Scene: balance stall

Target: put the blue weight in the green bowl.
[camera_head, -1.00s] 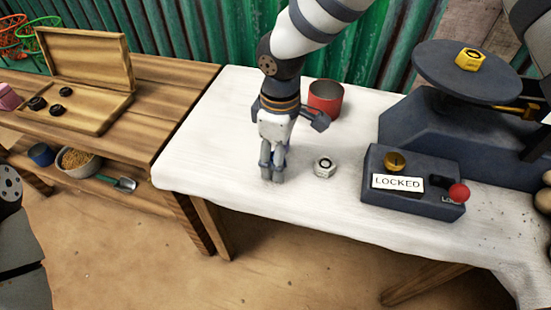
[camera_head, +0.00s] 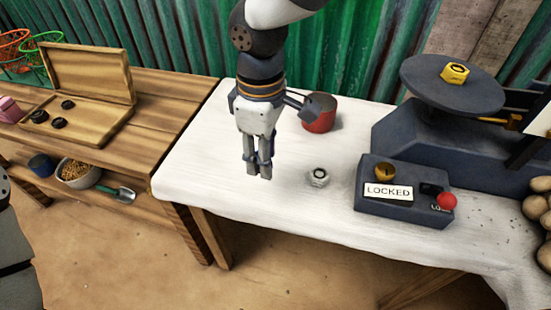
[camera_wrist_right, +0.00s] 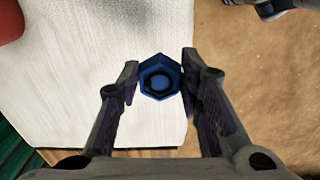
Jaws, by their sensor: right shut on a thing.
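The blue weight (camera_wrist_right: 160,78) is a hex-shaped piece between the two fingers of my right gripper in the right wrist view. My right gripper (camera_head: 257,172) is shut on it, over the white-covered table (camera_head: 200,157). In the head view the fingers point down and hide the weight. In the wrist view the fingertips (camera_wrist_right: 160,75) touch its sides. I do not see a plain green bowl. A green wire basket (camera_head: 52,50) stands at the far left, and I cannot tell whether it is the bowl meant.
A pale hex weight (camera_head: 318,177) lies right of the gripper, with a red cup (camera_head: 319,118) behind. A dark scale (camera_head: 430,130) carries a yellow weight (camera_head: 455,72); a LOCKED box (camera_head: 398,205) stands before it. The wooden bench (camera_head: 170,90) at left holds an open case (camera_head: 85,95).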

